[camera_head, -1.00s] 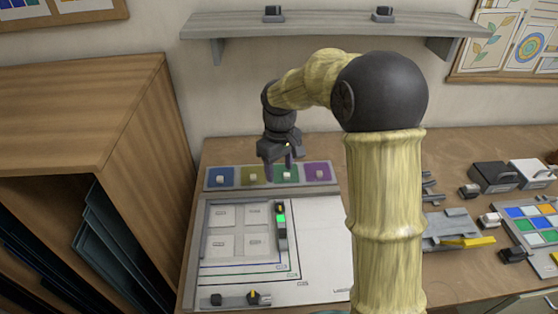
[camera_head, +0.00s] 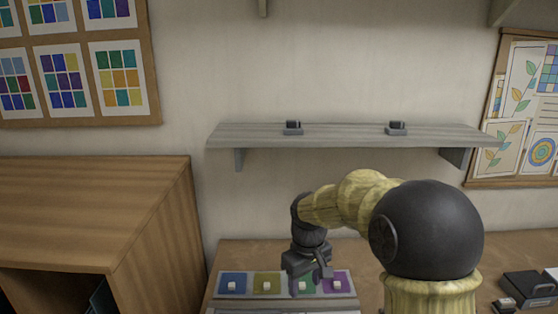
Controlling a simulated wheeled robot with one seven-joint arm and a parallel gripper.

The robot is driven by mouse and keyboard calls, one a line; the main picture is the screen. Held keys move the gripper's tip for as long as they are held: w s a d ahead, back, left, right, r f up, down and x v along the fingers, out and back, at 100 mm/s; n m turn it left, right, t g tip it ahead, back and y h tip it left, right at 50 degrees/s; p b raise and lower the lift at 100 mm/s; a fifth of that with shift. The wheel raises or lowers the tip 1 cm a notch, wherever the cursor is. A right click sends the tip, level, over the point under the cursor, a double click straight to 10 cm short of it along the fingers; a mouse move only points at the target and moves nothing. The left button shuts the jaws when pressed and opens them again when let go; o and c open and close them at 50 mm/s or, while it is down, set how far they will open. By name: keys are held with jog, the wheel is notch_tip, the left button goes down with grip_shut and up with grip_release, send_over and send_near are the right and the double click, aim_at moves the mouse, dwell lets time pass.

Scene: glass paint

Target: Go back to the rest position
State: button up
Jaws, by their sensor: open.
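My gripper (camera_head: 311,285) hangs at the end of my bent arm, low in the view over the colour strip (camera_head: 285,283) on the workbench. Its fingers point down and are apart, with nothing seen between them. The strip has blue (camera_head: 232,283), yellow-olive, green and purple (camera_head: 338,281) pads, each with a small pale knob. My gripper partly covers the green pad. I cannot tell whether it touches the strip.
A grey wall shelf (camera_head: 350,136) with two small dark items hangs behind my arm. A wooden cabinet (camera_head: 95,205) stands at the left. A dark box (camera_head: 528,285) is on the workbench (camera_head: 250,250) at the right. The wall above the shelf is clear.

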jog(key=s+d+f+m+t, duration=0.1)
jog(key=s+d+f+m, duration=0.1)
jog(key=s, duration=0.6)
jog(key=s+d+f+m+t, duration=0.1)
jog(key=s+d+f+m, duration=0.1)
jog(key=s+d+m, duration=0.2)
jog(key=s+d, duration=0.2)
jog(key=s, duration=0.2)
jog(key=shift+d+f, duration=0.35)
